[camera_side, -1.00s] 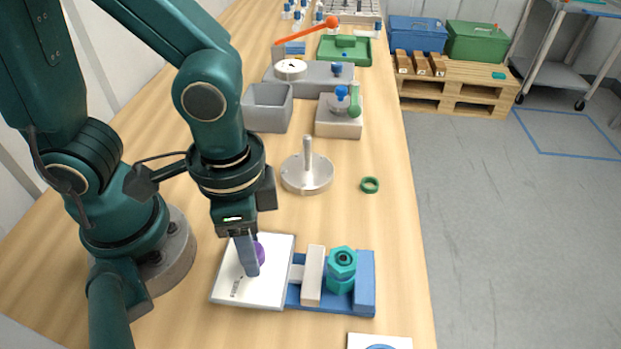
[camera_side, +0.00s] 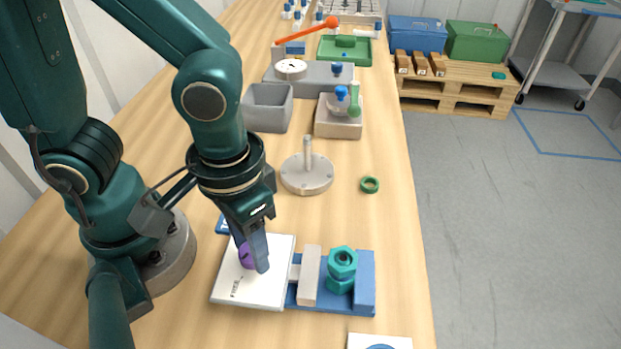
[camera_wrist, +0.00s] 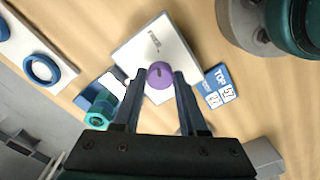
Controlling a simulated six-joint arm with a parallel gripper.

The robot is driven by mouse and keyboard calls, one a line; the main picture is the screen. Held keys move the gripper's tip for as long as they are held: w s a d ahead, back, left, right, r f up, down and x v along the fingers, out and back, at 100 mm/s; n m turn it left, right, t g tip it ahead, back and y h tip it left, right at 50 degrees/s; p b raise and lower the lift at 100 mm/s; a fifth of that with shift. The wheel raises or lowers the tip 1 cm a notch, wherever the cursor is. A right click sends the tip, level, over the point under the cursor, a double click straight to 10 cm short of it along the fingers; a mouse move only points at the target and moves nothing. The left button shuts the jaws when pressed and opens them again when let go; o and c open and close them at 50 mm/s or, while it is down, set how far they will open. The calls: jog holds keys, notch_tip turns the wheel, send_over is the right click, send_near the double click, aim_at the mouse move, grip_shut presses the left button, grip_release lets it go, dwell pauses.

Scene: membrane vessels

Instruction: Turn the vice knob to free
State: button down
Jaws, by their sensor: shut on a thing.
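The purple vice knob (camera_side: 245,256) stands on a white plate (camera_side: 247,293) with "FREE" lettering at its near left corner. My gripper (camera_side: 258,262) is over the plate with its fingers pointing down, shut on the knob. In the wrist view the purple knob (camera_wrist: 160,74) sits between the two fingertips, with a dark mark on its top. The blue vice (camera_side: 365,283) lies right of the plate, with a pale jaw (camera_side: 310,275) against a teal hex vessel (camera_side: 342,268). The fingers partly hide the knob in the side view.
A steel post on a round base (camera_side: 307,172) stands behind the plate, with a green ring (camera_side: 369,185) to its right. A grey bin (camera_side: 267,108) is farther back. A blue label card (camera_wrist: 218,85) lies beside the plate. A white card with a blue ring (camera_wrist: 40,69) lies in front.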

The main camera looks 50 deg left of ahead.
dwell(0.3)
jog(key=shift+c, duration=2.2)
grip_release()
jog(key=shift+r, duration=0.15)
jog(key=shift+r, duration=2.45)
jog(key=w+a+r+t, duration=0.4)
jog(key=a+r+t, duration=0.1)
jog(key=a, duration=0.4)
jog(key=shift+m+t, duration=0.3)
